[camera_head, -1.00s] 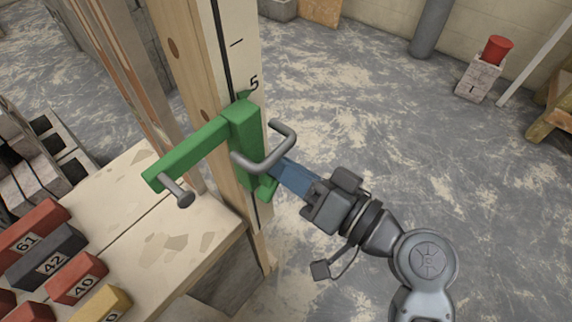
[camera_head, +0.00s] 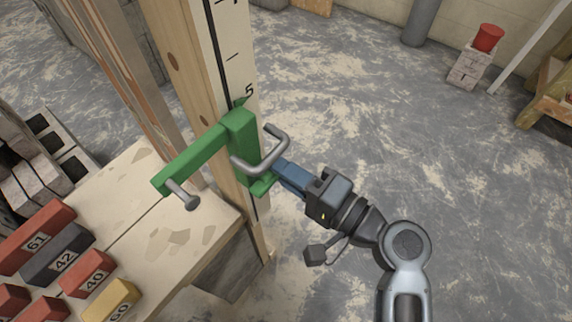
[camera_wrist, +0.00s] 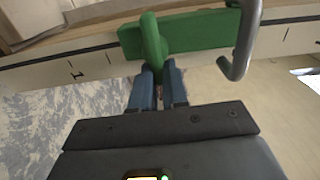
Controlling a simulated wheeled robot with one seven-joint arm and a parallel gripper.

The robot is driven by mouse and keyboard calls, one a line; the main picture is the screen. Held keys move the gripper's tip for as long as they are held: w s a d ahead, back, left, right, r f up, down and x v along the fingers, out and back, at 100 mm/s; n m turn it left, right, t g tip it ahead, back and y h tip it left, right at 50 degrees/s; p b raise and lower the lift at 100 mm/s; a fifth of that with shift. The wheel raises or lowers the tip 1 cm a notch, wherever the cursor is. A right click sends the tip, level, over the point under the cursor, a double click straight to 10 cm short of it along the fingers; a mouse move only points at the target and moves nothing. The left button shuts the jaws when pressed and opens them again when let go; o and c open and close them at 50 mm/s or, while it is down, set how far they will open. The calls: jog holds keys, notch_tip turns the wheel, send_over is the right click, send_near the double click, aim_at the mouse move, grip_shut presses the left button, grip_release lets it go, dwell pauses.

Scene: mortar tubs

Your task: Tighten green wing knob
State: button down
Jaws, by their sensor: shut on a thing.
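A green bracket (camera_head: 240,137) is fitted on the upright wooden post with the black scale, its arrow by the 5 mark. A grey bent handle (camera_head: 274,153) stands out from it, and a grey pin (camera_head: 183,194) hangs near the end of its arm. In the wrist view the green wing knob (camera_wrist: 153,42) stands out from the bracket, its end between the blue fingers of my gripper (camera_wrist: 158,75). My gripper (camera_head: 279,171) is shut on the knob. In the head view the fingers and bracket mostly hide the knob.
The wooden post (camera_head: 182,67) rises beside a board (camera_head: 150,205). Numbered blocks (camera_head: 58,253) lie at the lower left. A red cup (camera_head: 489,38) sits on a pale block at the upper right.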

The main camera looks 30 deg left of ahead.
jog(key=shift+m, duration=0.3)
jog(key=c, duration=1.1)
grip_release()
jog(key=shift+c, duration=0.2)
jog(key=shift+d+f, duration=0.1)
jog(key=d, duration=0.7)
jog(key=shift+s+d+b, duration=0.3)
jog(key=shift+b, duration=0.05)
